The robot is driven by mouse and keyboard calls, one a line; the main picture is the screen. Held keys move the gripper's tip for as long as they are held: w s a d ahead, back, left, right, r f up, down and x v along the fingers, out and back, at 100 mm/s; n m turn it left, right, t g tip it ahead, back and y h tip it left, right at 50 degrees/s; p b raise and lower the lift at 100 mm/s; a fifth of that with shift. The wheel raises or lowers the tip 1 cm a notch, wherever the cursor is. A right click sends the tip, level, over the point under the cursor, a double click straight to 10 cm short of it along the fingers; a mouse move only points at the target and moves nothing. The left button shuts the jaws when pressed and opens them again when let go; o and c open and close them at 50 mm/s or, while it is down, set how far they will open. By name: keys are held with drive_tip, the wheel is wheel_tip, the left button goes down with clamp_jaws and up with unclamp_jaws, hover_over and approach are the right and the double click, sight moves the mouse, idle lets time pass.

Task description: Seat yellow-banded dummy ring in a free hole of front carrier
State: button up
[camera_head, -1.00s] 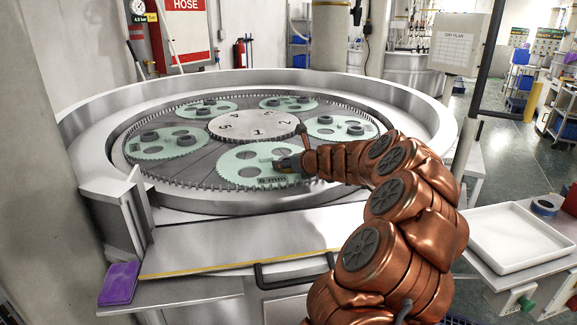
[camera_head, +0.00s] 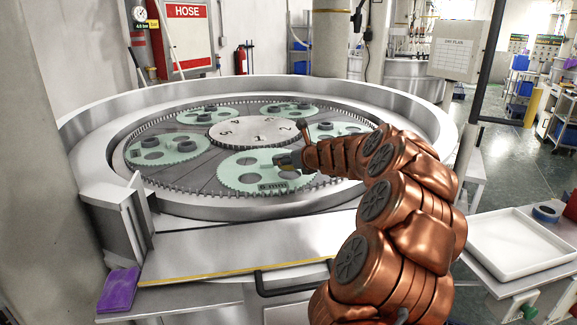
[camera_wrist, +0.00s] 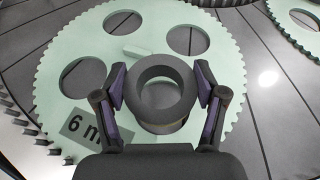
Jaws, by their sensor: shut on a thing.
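The front carrier is a pale green toothed disc (camera_head: 232,176) at the near side of the lapping plate. In the wrist view the carrier (camera_wrist: 75,60) shows several round holes and a "6 m…" label, with no ring seen in the holes in view. My gripper (camera_wrist: 162,88) is shut on a dark grey ring (camera_wrist: 164,72), one finger on each side. A thin yellowish line shows low on the ring's near side. The ring is over the carrier; whether it touches it is unclear. In the head view my gripper (camera_head: 287,163) is above the carrier's right part, and the ring is hard to make out.
Other green carriers with dark rings sit around the plate, such as the left one (camera_head: 150,158). A numbered centre disc (camera_head: 253,131) lies behind the front carrier. A raised steel rim (camera_head: 90,140) surrounds the plate. A white tray (camera_head: 515,245) stands at right.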

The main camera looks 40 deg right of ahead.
drive_tip(key=s+a+r+b, duration=0.2)
drive_tip(key=s+a+b, duration=0.1)
drive_tip(key=s+a, duration=0.8)
drive_tip(key=shift+y, duration=0.5)
drive_tip(key=d+p, duration=0.2)
drive_tip(key=w+d+r+p, duration=0.1)
drive_tip(key=d, duration=0.2)
drive_tip(key=w+d+r+p, duration=0.1)
drive_tip(key=d+p, duration=0.1)
drive_tip(key=d, duration=0.1)
drive_tip(key=shift+w+d+p, duration=0.25)
drive_tip(key=shift+p, duration=0.05)
drive_tip(key=w+d+n+y+p, duration=0.2)
drive_tip(key=w+p, duration=0.3)
drive_tip(key=w, duration=0.3)
drive_tip(key=shift+w+d+n+g+y+p, duration=0.25)
drive_tip(key=shift+d+n+g+y+p, duration=0.05)
drive_tip(key=shift+n+p, duration=0.1)
drive_tip(key=shift+r, duration=0.1)
drive_tip(key=shift+r+p, duration=0.1)
drive_tip(key=shift+p, duration=0.25)
drive_tip(key=shift+f+b, duration=1.15)
drive_tip(key=shift+f, duration=1.9)
drive_tip(key=shift+p, duration=1.1)
